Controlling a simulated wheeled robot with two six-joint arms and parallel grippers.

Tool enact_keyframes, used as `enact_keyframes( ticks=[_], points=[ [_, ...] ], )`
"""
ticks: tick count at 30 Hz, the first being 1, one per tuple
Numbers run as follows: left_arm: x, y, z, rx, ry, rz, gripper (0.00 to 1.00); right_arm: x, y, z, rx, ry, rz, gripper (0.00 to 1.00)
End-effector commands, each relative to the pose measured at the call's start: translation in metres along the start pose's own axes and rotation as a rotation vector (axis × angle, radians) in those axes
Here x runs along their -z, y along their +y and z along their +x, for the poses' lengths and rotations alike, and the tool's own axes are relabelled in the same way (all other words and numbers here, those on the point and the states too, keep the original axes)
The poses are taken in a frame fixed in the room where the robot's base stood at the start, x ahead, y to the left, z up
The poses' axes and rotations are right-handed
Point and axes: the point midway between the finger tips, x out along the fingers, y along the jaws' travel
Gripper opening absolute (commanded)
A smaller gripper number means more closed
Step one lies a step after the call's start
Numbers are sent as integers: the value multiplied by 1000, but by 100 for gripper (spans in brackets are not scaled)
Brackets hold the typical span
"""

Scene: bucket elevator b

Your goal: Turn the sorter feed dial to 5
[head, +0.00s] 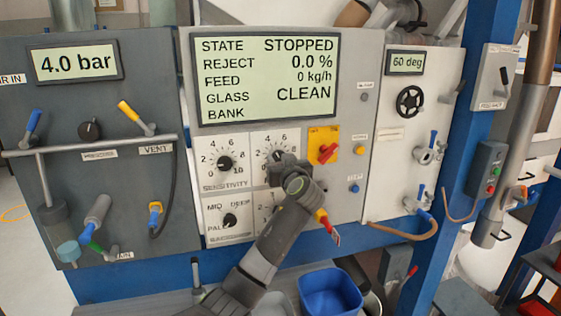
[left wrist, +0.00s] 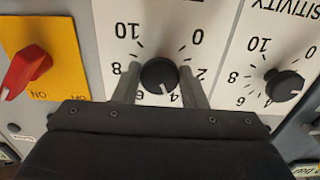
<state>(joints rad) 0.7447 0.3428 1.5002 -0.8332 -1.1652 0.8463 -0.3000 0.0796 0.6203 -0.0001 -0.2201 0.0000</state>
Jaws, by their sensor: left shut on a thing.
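The feed dial is a round black knob (left wrist: 159,75) on a white scale plate, shown upside down in the left wrist view. Its white pointer mark lies between 4 and 6, a little nearer the 4. My left gripper (left wrist: 158,82) is shut on the knob, one finger on each side. In the head view my left gripper (head: 280,163) reaches the panel under the display and covers part of the feed dial (head: 277,154), with its 4 and 6 showing above. The display (head: 265,78) reads STOPPED, feed 0 kg/h. My right gripper is out of view.
The sensitivity dial (head: 224,163) is left of the feed dial. A red switch on a yellow plate (head: 334,143) is close on the right. Another dial (head: 230,220) is below left. A blue bin (head: 331,292) stands below the panel.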

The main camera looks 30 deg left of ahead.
Motion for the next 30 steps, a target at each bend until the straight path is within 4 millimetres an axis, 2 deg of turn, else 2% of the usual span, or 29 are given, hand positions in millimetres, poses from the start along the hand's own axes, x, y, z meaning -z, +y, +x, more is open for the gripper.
enact_keyframes(
  ticks=[5, 16, 29, 30],
  points=[
    [0, 0, 0, 0, 0, 86, 15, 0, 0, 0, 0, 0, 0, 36],
    [1, -1, 0, 0, 0, 419, 15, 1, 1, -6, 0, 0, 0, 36],
    [0, -1, 0, 0, 1, 469, 15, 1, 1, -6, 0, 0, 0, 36],
    [0, -1, 0, 0, 1, 469, 42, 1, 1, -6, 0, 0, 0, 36]
  ],
)
